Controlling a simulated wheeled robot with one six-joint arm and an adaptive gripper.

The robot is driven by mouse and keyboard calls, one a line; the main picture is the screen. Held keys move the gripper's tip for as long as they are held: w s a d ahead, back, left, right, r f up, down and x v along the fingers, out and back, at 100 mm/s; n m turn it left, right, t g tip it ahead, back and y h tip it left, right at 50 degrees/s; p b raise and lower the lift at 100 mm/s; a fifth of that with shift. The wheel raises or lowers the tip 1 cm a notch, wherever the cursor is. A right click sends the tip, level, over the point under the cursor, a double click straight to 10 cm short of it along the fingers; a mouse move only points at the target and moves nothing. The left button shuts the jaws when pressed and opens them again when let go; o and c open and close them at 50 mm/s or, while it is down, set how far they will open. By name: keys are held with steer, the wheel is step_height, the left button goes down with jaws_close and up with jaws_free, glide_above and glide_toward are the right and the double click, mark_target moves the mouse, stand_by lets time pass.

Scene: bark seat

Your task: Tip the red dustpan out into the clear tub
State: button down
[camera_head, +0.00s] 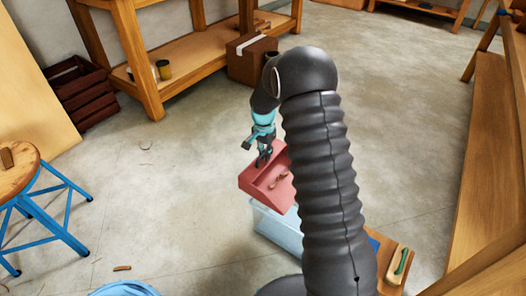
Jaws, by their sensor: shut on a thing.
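The red dustpan (256,184) is in the middle of the view, with a few brown curled scraps (279,181) lying in it. My gripper (263,160) is shut on the dustpan at its back left side; the exact grip is small and partly hidden. The clear tub (273,228) stands on the floor just below and in front of the dustpan. The dustpan appears to be over the tub's far edge, but I cannot tell whether they touch. My dark ribbed arm hides the right part of both the dustpan and the tub.
A round wooden stool (15,170) with blue legs stands at left. A cardboard box (252,60) and wooden workbench (185,72) are at the back. A green-handled brush (401,262) lies at lower right, beside a wooden bench (490,150). A brown scrap (122,268) lies on open floor.

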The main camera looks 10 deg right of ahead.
steer(key=shift+s+d+f, duration=0.15)
steer(key=shift+f, duration=0.05)
steer(key=s+d+r+t+b, duration=0.1)
steer(key=b, duration=0.1)
steer(key=shift+s+d+r+y+b, duration=0.1)
steer(key=shift+d+r+y+b, duration=0.1)
steer(key=shift+y+b, duration=0.15)
steer(key=s+d+r+t+y+b, duration=0.3)
steer(key=s+d+y+b, duration=0.1)
steer(key=s+d+b, duration=0.1)
steer(key=s+d+r+t+y+b, duration=0.3)
steer(key=s+d+t+y+b, duration=0.1)
steer(key=s+d, duration=0.3)
steer(key=shift+s+d+r+t+b, duration=0.15)
steer(key=shift+s+r+t+b, duration=0.15)
steer(key=shift+b, duration=0.4)
stand_by(1.3)
stand_by(1.1)
